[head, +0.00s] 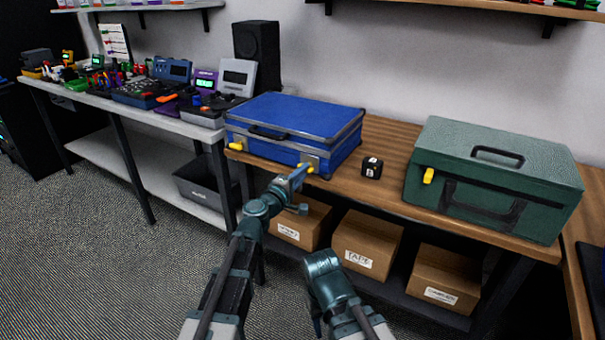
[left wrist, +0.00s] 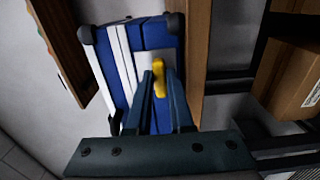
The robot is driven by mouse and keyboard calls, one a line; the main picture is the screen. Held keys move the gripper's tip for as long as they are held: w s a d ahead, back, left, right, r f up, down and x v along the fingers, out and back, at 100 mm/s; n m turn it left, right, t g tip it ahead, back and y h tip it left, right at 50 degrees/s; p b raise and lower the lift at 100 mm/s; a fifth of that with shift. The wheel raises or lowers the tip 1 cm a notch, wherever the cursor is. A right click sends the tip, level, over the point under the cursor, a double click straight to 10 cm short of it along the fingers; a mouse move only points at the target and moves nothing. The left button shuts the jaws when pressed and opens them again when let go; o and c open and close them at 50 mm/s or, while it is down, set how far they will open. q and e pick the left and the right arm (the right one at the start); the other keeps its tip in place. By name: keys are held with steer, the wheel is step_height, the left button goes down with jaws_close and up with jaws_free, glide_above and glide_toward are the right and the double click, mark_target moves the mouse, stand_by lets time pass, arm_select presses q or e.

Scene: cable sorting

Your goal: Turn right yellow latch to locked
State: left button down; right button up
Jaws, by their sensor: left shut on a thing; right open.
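The blue case (head: 300,125) stands closed on the wooden bench. Its right yellow latch (head: 311,169) is at the front right, partly hidden by my left gripper (head: 299,176). In the left wrist view the yellow latch (left wrist: 160,77) shows between the fingertips of my left gripper (left wrist: 162,85), which is shut on it. The left yellow latch (head: 236,146) lies roughly level on the case front, untouched. My right gripper (head: 318,318) is low in the head view, well below the bench top and apart from the case; it is open, its fingers hard to make out.
A black cube (head: 371,167) sits right of the blue case. A green case (head: 495,170) with its own yellow latch (head: 429,176) stands further right. Cardboard boxes (head: 366,244) fill the shelf below. A grey table (head: 190,128) at left is crowded with devices.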

arm_select(q)
steer(key=shift+s, duration=0.1)
stand_by(0.3)
steer(key=c, duration=0.8)
jaws_free()
steer(key=v, duration=1.3)
steer(key=shift+s+a, duration=0.2)
steer(key=shift+s, duration=0.1)
